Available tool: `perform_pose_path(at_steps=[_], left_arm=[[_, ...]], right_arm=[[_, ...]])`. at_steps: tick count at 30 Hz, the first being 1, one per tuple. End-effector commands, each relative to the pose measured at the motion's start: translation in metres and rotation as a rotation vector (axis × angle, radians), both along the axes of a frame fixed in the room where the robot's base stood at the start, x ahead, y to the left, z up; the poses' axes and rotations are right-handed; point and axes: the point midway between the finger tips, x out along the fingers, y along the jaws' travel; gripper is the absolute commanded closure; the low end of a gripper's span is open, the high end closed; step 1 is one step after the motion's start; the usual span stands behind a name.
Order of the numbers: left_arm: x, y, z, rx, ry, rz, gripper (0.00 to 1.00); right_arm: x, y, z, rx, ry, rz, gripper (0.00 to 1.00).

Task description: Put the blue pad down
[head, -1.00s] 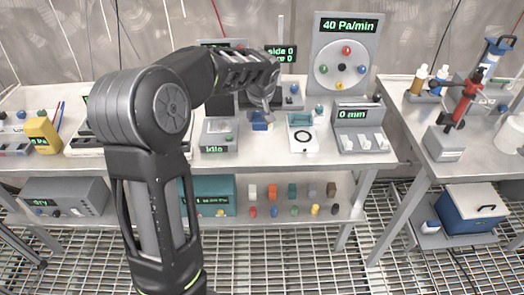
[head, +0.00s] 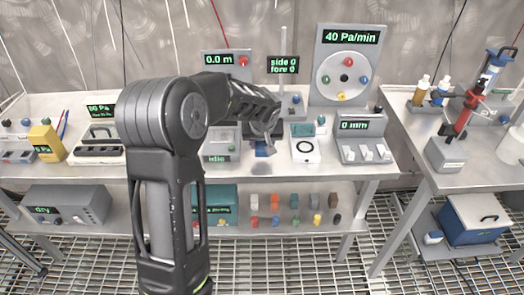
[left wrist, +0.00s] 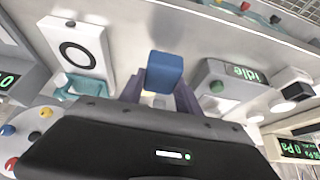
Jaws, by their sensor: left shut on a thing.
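The blue pad (head: 262,149) is a small block held at the tip of my left gripper (head: 263,138), near the front of the upper bench shelf. It also shows in the left wrist view (left wrist: 165,72) between the fingers of my left gripper (left wrist: 160,95), which are shut on it. The pad is between the grey box reading "idle" (head: 219,146) and the white plate with a black ring (head: 305,148). I cannot tell whether its underside touches the bench. My right gripper is not in view.
A teal piece (head: 302,129) lies behind the ring plate. A "0 mm" box with white keys (head: 362,140) stands right of it. The round dial panel (head: 344,75) rises behind. The bench (head: 278,170) is bare along its front edge.

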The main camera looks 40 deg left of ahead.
Motion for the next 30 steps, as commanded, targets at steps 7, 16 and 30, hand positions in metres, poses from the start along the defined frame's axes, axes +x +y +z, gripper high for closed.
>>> perform_pose_path(at_steps=[7, 16, 30], left_arm=[[-0.001, 0.0, -0.032, 0.0, 0.004, 0.0, 1.0], [-0.001, 0.0, -0.034, -0.001, 0.002, 0.0, 1.0], [-0.001, 0.0, -0.036, -0.001, 0.002, 0.0, 0.38]], right_arm=[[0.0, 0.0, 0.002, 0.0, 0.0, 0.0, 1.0], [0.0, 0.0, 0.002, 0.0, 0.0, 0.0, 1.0], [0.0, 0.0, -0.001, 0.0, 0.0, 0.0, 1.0]])
